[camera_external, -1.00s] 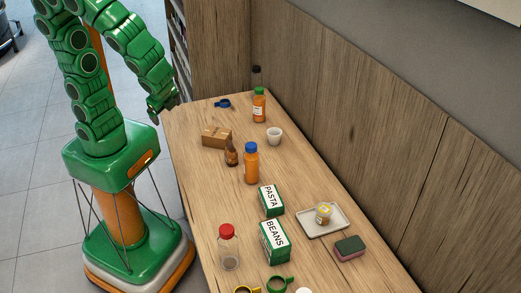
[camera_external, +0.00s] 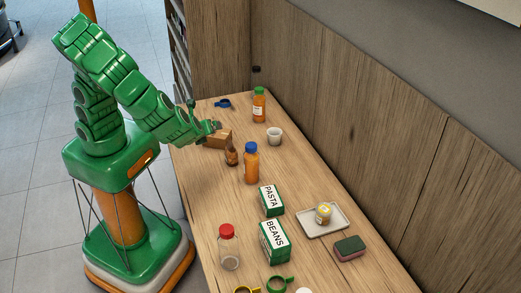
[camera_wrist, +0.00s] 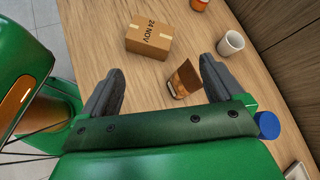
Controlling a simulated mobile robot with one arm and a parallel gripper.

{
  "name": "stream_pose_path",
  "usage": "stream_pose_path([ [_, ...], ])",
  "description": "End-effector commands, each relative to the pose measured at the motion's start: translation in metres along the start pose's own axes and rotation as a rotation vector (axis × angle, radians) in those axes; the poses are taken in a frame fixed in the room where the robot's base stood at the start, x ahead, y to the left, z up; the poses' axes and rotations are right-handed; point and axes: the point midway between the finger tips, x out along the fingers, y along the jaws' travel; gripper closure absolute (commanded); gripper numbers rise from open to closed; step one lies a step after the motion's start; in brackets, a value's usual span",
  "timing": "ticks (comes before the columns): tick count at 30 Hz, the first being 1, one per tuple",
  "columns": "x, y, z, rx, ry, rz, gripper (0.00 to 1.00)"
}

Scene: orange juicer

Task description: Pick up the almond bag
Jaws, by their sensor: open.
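A small brown bag (camera_external: 231,155), which looks like the almond bag, stands on the table just left of the orange bottle with the blue cap. In the wrist view the brown bag (camera_wrist: 186,78) shows between and ahead of my fingers, nearer the right one, its lower end close to the gripper body. My gripper (camera_external: 214,127) is above the table by the cardboard box, up and left of the bag in the external view. Its two grey fingers (camera_wrist: 163,70) are spread wide with nothing held between them. No label on the bag is readable.
The cardboard box (camera_wrist: 150,41) lies close beside the bag. The blue-capped orange bottle (camera_external: 251,165) stands close on its other side. A white cup (camera_external: 275,136) and a green-capped bottle (camera_external: 259,105) stand farther back. Pasta (camera_external: 271,200) and beans (camera_external: 274,241) boxes stand nearer the front.

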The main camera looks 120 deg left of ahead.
Motion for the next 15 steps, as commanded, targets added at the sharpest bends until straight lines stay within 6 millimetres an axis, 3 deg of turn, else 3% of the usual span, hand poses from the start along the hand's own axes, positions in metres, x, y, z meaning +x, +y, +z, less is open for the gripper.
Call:
stream_pose_path([
  [15,0.031,-0.009,-0.08,0.415,-0.082,-0.194,0.05],
])
